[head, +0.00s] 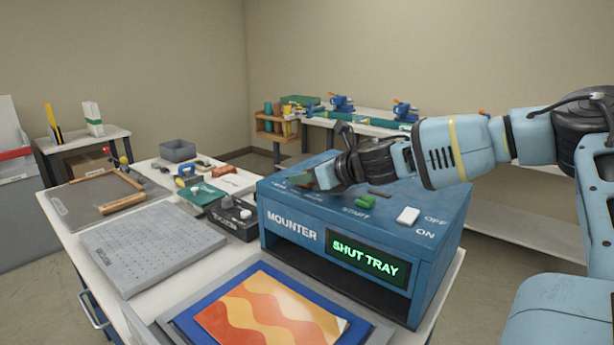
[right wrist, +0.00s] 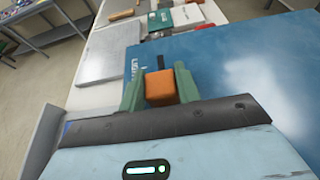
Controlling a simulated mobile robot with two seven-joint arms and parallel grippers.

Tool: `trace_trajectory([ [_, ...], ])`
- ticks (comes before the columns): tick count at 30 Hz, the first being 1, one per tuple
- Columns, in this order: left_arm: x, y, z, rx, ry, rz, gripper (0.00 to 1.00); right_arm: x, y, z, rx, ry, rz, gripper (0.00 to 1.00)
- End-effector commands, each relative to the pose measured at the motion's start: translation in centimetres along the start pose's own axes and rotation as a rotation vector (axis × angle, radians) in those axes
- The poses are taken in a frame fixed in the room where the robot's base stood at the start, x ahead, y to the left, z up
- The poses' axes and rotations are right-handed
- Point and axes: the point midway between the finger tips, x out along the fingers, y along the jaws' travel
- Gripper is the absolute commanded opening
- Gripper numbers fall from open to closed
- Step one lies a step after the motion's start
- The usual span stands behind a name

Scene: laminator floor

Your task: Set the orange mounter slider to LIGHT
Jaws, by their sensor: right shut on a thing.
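The blue mounter (head: 290,236) stands on the white table, with a display (head: 365,259) reading SHUT TRAY. In the right wrist view, the orange slider knob (right wrist: 160,88) sits between the green fingers of my right gripper (right wrist: 159,84), which is shut on it. A dark slot (right wrist: 161,61) runs on beyond the knob, and part of the word LIGHT shows left of the slot. In the head view my right gripper (head: 325,177) is low over the mounter's top left part and mostly covers the knob. My left gripper is out of view.
The mounter top also bears a green START button (head: 363,201) and a white ON/OFF switch (head: 407,215). An open blue tray (head: 205,298) with an orange wavy print is in front. A grey perforated plate (head: 150,247) and a black box (head: 236,217) lie to the left.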

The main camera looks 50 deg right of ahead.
Motion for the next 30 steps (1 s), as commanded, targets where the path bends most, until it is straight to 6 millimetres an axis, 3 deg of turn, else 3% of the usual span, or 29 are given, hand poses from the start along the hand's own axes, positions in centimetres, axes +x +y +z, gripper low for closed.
trace_trajectory([
  [1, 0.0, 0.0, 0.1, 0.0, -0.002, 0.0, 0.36, 0.0, 0.0, 0.0, 0.0, 0.0, 0.0, 0.1],
  [3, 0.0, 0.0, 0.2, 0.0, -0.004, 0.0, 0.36, 0.0, 0.0, 0.0, 0.0, 0.0, 0.0, 0.01],
  [9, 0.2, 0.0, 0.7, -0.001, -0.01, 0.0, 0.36, 0.3, -0.1, -0.1, -0.002, 0.002, -0.001, 0.0],
  [18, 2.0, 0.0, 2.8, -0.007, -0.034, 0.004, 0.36, 3.8, -0.2, 0.9, -0.005, 0.005, -0.005, 0.0],
  [24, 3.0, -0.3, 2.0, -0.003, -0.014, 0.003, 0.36, 5.0, -0.1, 1.8, -0.001, 0.002, -0.003, 0.0],
  [30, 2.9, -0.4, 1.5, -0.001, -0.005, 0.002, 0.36, 5.0, -0.1, 2.2, 0.0, -0.002, -0.003, 0.0],
])
